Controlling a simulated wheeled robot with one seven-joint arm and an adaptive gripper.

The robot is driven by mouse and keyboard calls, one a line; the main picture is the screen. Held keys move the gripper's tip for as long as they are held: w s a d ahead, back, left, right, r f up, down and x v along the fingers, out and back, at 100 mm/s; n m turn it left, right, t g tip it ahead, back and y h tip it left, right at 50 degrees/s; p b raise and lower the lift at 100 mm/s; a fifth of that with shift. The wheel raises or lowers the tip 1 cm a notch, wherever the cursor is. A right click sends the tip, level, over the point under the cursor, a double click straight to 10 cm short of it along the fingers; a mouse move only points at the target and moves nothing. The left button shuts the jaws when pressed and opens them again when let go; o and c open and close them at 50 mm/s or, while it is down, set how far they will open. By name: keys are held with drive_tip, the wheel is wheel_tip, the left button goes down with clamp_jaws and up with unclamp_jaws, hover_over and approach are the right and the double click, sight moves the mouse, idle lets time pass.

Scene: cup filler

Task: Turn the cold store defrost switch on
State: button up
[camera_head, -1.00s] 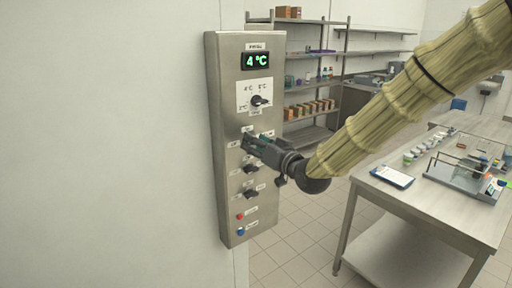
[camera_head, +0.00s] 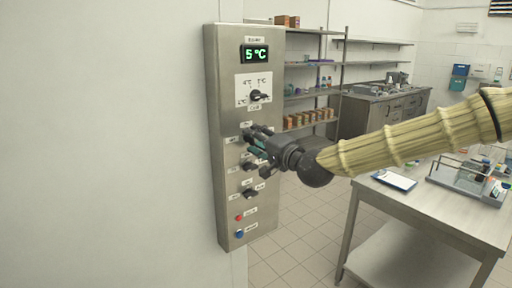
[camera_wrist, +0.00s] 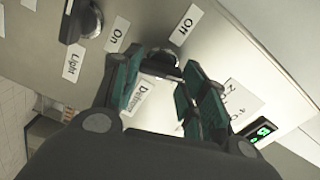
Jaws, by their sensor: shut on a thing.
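The steel cold store panel (camera_head: 222,160) hangs on the white wall. The defrost switch (camera_wrist: 163,62) is a dark knob in the wrist view, with a "Defrost" label (camera_wrist: 140,97) beside it, an "On" label (camera_wrist: 117,35) to its left and an "Off" label (camera_wrist: 186,24) to its right. My gripper (camera_wrist: 162,78) has its teal-padded fingers shut on this knob, one on each side. In the head view my gripper (camera_head: 252,140) reaches the panel from the right and hides the knob. I cannot tell which way the knob points.
The light switch (camera_wrist: 80,20) is close by. The panel also has a green 5 °C display (camera_head: 255,54), a temperature dial (camera_head: 259,96), lower knobs (camera_head: 250,194), a red button (camera_head: 239,218) and a blue button (camera_head: 239,234). A steel table (camera_head: 420,215) stands right.

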drive_tip(key=shift+f+m+b, duration=0.1)
drive_tip(key=shift+m+b, duration=0.85)
drive_tip(key=shift+m, duration=0.65)
drive_tip(key=o, duration=1)
drive_tip(key=shift+s+d, duration=0.1)
drive_tip(key=v, duration=1.2)
